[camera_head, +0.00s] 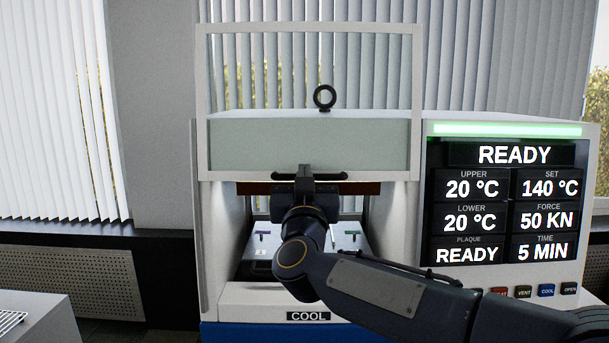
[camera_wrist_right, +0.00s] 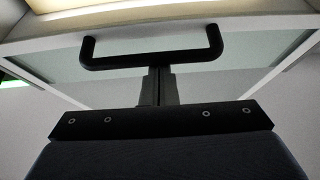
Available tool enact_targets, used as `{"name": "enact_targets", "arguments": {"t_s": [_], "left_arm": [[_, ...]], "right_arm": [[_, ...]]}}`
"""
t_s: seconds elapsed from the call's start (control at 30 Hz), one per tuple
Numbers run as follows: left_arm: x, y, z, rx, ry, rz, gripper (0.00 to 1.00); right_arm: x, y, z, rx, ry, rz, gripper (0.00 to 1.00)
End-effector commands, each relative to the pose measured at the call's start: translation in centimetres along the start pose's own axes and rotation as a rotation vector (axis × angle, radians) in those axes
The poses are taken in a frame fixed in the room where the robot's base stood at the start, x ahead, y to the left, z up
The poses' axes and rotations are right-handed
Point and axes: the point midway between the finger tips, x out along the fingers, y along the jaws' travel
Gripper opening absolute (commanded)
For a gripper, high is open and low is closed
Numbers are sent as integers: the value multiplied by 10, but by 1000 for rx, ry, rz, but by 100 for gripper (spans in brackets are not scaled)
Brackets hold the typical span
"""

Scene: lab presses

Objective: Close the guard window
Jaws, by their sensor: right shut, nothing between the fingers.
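The guard window (camera_head: 230,175) is a light-framed clear pane on the front of the press. It stands raised, its top edge well above the press body and its lower edge above the open chamber. Its black handle (camera_head: 283,176) is on the lower edge; the handle (camera_wrist_right: 120,62) also shows in the right wrist view, with the window pane (camera_wrist_right: 245,77) behind it. My right gripper (camera_head: 305,172) is at the middle of the handle, shut with its fingers together and empty. Its fingertips (camera_wrist_right: 159,72) meet or overlap the bar; contact is unclear. My left gripper is out of view.
The chamber below holds a dark-edged metal plaque mould (camera_head: 345,240), partly hidden by my right arm. The display panel (camera_head: 510,200) reads READY, with buttons below it. A ring (camera_head: 324,97) stands on top. A pale table with a wire rack (camera_head: 12,320) is at the lower left.

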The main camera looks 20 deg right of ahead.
Motion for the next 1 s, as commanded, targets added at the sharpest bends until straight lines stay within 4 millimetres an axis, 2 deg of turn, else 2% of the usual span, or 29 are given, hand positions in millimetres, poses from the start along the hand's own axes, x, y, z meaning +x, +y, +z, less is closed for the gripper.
{"name": "enact_targets", "arguments": {"t_s": [0.17, 0.27, 0.7, 0.9, 1.0], "left_arm": [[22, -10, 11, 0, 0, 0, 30], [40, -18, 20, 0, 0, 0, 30], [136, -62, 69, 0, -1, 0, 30], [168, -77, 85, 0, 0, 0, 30], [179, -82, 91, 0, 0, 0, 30]], "right_arm": [[-16, 0, 30, -2, -3, -1, 0], [-29, -1, 55, -2, -4, -2, 0], [-104, 0, 186, -2, -5, -2, 0], [-130, 0, 230, -3, -5, -2, 0], [-139, 0, 245, -2, -6, -2, 0]]}}
